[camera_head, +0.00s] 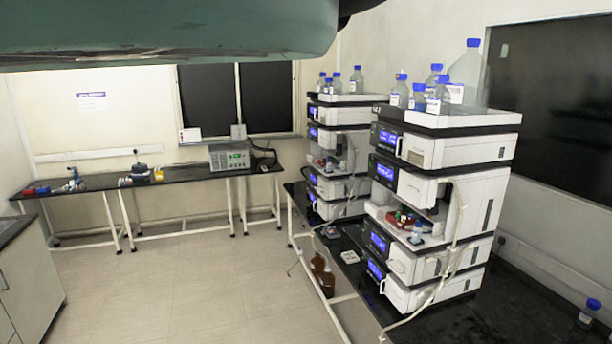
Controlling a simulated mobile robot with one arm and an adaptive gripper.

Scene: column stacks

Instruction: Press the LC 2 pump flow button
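Two column stacks of white modules with lit blue screens stand on the right. The near stack (428,265) is larger in view, and the far stack (340,188) stands behind it to the left. A small mark on the near stack's upper left edge is too small to read, so I cannot tell for sure which stack is LC 2. The near stack has blue screens near its top (387,138) and near its bottom (374,270). The pump flow button is too small to make out. My gripper is not in view; a teal part of my own body covers the top left.
Blue-capped bottles (465,72) stand on top of both stacks. The near stack's black bench (520,310) has a white-framed front edge, with brown bottles (325,280) below. A long black bench (190,176) runs along the back wall. The floor (190,290) in the middle is clear.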

